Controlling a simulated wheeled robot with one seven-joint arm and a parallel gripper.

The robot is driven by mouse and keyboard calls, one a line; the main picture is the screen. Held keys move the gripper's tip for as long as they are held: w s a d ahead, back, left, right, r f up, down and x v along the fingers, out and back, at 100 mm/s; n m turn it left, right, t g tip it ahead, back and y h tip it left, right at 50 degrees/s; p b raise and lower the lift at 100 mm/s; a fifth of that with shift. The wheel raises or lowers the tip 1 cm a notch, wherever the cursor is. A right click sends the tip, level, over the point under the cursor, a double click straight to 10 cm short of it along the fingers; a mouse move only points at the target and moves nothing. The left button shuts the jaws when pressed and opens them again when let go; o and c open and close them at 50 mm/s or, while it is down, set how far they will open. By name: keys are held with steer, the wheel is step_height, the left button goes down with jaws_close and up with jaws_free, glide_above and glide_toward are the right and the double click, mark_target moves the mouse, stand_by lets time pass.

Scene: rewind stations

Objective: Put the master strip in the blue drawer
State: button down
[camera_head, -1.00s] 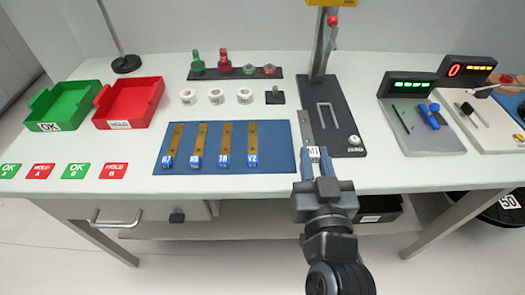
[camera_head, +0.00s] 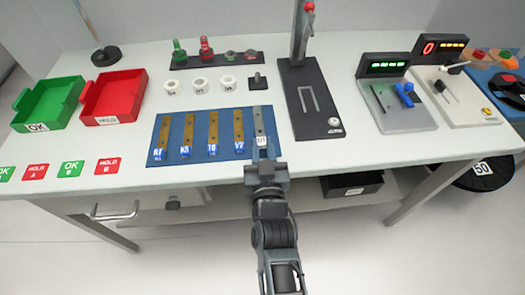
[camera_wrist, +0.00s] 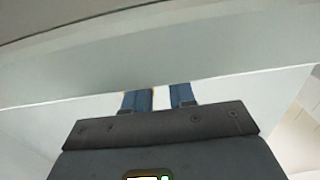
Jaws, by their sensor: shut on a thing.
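The master strip appears to be the grey strip (camera_head: 260,121) with a white label at its near end, seen in the head view. My gripper (camera_head: 263,162) is shut on the labelled near end. The strip points away from me, over the right edge of the blue mat (camera_head: 158,145); I cannot tell whether it touches the mat. No blue drawer front can be made out. A metal handle (camera_head: 115,214) shows under the bench at the left.
Several brown strips (camera_head: 213,130) with blue labelled ends lie on the mat. A black stand (camera_head: 310,100) is just right of my strip. Green (camera_head: 48,103) and red (camera_head: 113,97) trays stand at the left. A black bin (camera_head: 352,186) is under the bench.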

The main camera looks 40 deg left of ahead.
steer(key=shift+f, duration=0.45)
steer(key=shift+f, duration=0.15)
steer(key=c, duration=0.9)
jaws_free()
steer(key=shift+c, duration=0.2)
steer(key=shift+d, duration=0.1)
steer(key=b+v, duration=0.2)
steer(key=v, duration=1)
